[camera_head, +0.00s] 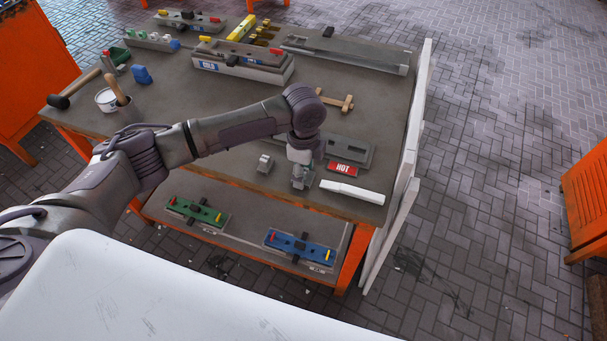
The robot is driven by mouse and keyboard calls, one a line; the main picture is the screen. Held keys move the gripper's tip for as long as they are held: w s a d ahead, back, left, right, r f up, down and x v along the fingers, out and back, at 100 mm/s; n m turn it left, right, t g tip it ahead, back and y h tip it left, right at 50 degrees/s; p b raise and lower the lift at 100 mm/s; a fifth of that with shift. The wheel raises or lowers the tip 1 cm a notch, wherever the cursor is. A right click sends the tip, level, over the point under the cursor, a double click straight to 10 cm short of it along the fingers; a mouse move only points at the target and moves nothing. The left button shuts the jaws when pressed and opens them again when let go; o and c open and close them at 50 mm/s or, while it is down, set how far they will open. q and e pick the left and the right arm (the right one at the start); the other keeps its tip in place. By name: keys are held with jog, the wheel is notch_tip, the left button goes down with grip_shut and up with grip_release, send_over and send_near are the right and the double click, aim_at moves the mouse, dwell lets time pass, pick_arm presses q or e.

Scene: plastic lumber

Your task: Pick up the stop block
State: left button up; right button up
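A small grey block (265,163), which looks like the stop block, sits near the front edge of the grey-topped workbench (220,130). My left arm reaches in from the left across the bench. My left gripper (301,184) points down close to the bench top, a little right of the small grey block and apart from it. The fingers are small and dark here, so I cannot tell if they are open or hold anything. My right gripper is not in view.
Right of the gripper are a grey fixture (350,152), a red HOT label (342,168) and a white bar (352,192). A mallet (75,89), a white pot (108,100) and a blue block (141,75) stand at left. Moulds (243,66) fill the back.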

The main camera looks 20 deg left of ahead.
pick_arm(q)
jog(key=c, duration=0.7)
